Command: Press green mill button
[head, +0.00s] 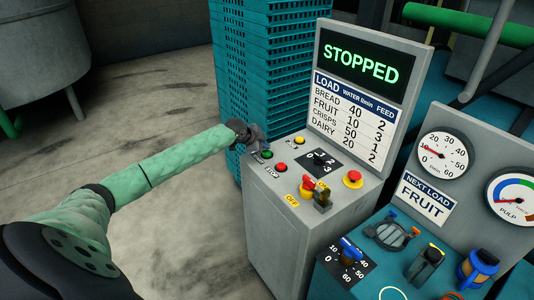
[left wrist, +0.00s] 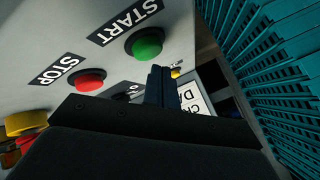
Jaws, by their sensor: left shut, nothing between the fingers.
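The green button (head: 267,154) sits on the sloping top of the grey control box, at its left edge. In the left wrist view the green button (left wrist: 145,44) is beside the label START. A red button (head: 281,167) labelled STOP is next to it and also shows in the left wrist view (left wrist: 88,80). The display (head: 360,64) reads STOPPED. My left gripper (head: 256,143) is shut and empty, just behind the green button in the head view. In the left wrist view its fingertips (left wrist: 161,72) appear close below the green button; whether they touch it I cannot tell.
Stacked teal crates (head: 232,80) stand behind. The floor (head: 150,90) at left is clear.

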